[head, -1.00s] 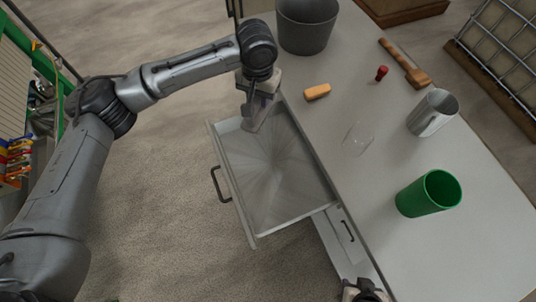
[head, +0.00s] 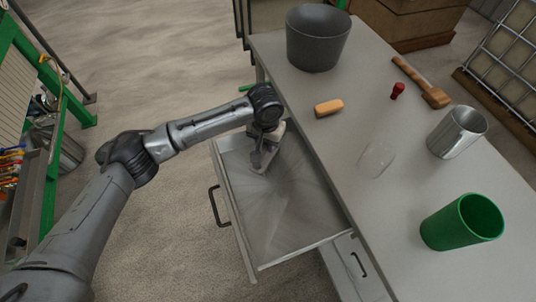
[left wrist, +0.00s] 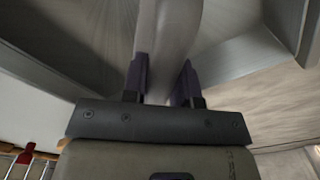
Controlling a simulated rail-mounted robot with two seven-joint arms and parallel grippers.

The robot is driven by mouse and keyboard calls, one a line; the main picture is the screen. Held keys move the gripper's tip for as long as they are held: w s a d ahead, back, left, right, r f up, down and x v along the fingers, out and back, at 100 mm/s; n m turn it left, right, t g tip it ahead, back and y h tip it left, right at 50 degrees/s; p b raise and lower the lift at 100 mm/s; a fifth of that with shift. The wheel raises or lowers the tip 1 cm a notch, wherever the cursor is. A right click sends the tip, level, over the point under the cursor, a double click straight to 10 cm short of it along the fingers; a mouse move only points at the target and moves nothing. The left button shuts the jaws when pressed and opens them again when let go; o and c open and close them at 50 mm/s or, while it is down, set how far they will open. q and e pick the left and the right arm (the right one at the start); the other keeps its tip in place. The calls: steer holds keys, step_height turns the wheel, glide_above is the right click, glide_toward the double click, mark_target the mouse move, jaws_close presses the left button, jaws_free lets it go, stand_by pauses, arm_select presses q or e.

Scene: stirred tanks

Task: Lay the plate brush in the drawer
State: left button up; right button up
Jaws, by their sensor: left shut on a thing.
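My left gripper (head: 264,160) reaches down over the open drawer (head: 237,222). In the left wrist view its two purple fingers (left wrist: 165,82) are shut on a smooth, pale grey, elongated piece, which I take to be the plate brush (left wrist: 168,35). The piece runs up out of that picture, and no bristles show. In the head view the held piece is small and hard to tell from the fingers. I cannot tell whether it touches the drawer floor. The drawer is grey and looks empty apart from the gripper at its far end. My right gripper is not in view.
On the grey bench (head: 352,195) stand a dark bucket (head: 316,45), a tan block (head: 328,107), a red stopper (head: 397,90), a wooden mallet (head: 430,90), a clear glass (head: 376,159), a metal cup (head: 456,135) and a green cup (head: 460,224). The drawer's near part is clear.

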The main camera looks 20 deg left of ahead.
arm_select(q)
step_height(320, 180, down, 5)
steer(key=shift+r+b, duration=0.1)
steer(key=shift+b, duration=0.8)
steer(key=shift+p, duration=0.3)
steer(key=o, duration=1)
steer(key=shift+f, duration=0.2)
steer(key=shift+c, duration=0.2)
